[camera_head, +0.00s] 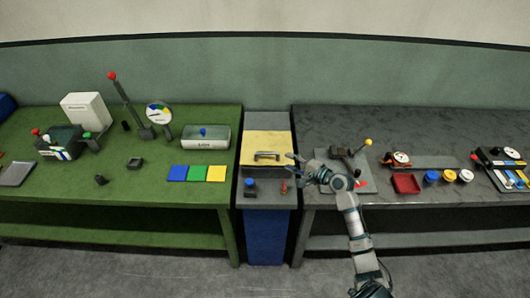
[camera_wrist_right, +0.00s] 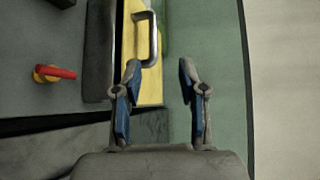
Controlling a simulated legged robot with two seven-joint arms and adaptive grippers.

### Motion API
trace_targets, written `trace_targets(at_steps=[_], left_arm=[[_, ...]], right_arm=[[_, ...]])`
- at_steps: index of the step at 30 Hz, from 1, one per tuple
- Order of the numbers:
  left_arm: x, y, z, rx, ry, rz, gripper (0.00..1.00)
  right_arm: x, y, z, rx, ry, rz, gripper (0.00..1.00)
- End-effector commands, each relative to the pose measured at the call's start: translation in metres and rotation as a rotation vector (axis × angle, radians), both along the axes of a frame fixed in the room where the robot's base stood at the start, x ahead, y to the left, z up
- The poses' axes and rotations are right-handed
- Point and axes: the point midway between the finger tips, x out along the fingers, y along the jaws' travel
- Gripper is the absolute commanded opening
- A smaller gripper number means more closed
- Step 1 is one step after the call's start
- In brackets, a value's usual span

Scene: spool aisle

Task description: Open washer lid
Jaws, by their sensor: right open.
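The washer is the narrow unit between the two benches, with a blue front (camera_head: 265,232). Its yellow lid (camera_head: 258,142) has a grey bar handle (camera_head: 267,155) near its front edge. The lid looks closed. My right gripper (camera_head: 293,167) is open and empty, just right of the handle and apart from it. In the right wrist view, the open fingers (camera_wrist_right: 159,70) show with the handle (camera_wrist_right: 153,38) ahead, beside the left finger, and part of the yellow lid (camera_wrist_right: 129,45). My left gripper is out of view.
On the washer's front panel are a blue knob (camera_head: 249,184) and a red switch (camera_head: 284,188), which also shows in the wrist view (camera_wrist_right: 55,73). A lever fixture (camera_head: 342,155) stands on the grey bench right of the gripper. The green bench (camera_head: 150,185) holds several devices.

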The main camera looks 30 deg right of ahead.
Motion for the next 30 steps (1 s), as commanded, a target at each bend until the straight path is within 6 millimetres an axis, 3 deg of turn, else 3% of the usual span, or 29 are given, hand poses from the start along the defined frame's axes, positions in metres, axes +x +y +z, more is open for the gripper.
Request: trace_targets(at_steps=[9, 15, 21, 30], left_arm=[[0.005, -0.002, 0.001, -0.002, -0.003, 0.001, 0.40], [0.012, -0.003, 0.003, -0.002, -0.004, 0.002, 0.40], [0.021, -0.004, 0.007, -0.004, -0.012, 0.003, 0.40], [0.021, 0.001, 0.009, 0.004, -0.012, 0.001, 0.40]], right_arm=[[0.072, 0.025, -0.017, 0.001, 0.000, 0.002, 0.41], [0.105, 0.039, -0.024, -0.004, 0.001, 0.002, 0.41], [0.120, 0.041, -0.029, -0.005, 0.000, 0.002, 0.41], [0.122, 0.040, -0.030, -0.003, 0.002, 0.002, 0.41]])
